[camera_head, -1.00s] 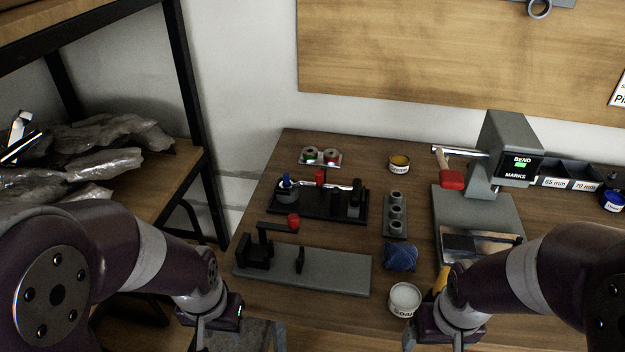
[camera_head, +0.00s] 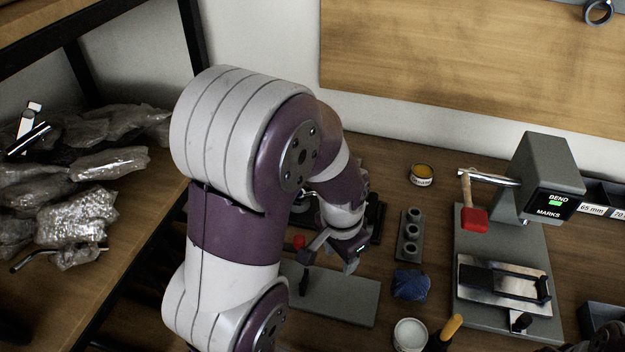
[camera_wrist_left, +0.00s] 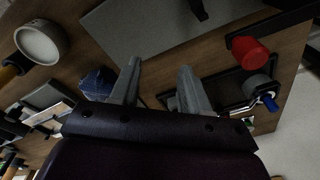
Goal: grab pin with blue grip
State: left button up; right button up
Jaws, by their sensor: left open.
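The pin's blue grip (camera_wrist_left: 269,102) shows at the right of the left wrist view, at a grey round part beside the black fixture (camera_wrist_left: 225,92). In the head view my left arm hides the blue grip. My left gripper (camera_wrist_left: 160,72) is open with nothing between its fingers, and the blue grip lies to the right of them, apart. In the head view the left gripper (camera_head: 348,262) hangs above the back part of the grey base plate (camera_head: 345,298), partly covered by its own wrist. The right gripper is out of view.
A red knob (camera_wrist_left: 250,52) stands close to the blue grip. A grey block with round posts (camera_head: 410,236), a blue cloth-like item (camera_head: 410,284) and a white tin (camera_head: 410,335) stand right of the gripper. The bending machine (camera_head: 545,180) is farther right.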

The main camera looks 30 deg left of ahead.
pick_arm(q)
jog(key=w+a+r+m+g+p, duration=0.1)
jog(key=w+a+r+m+p, duration=0.55)
jog(key=a+m+p, duration=0.2)
jog(key=w+a+r+m+p, duration=0.5)
jog(key=w+a+m+p, duration=0.2)
jog(key=a+p, duration=0.25)
jog(key=shift+m, duration=0.45)
jog(key=f+p, duration=0.1)
jog(key=f, duration=0.3)
jog(key=a+f+p, duration=0.1)
jog(key=f, duration=0.3)
jog(key=a+f+p, duration=0.1)
jog(key=f+p, duration=0.1)
jog(key=f, duration=0.3)
grip_shut()
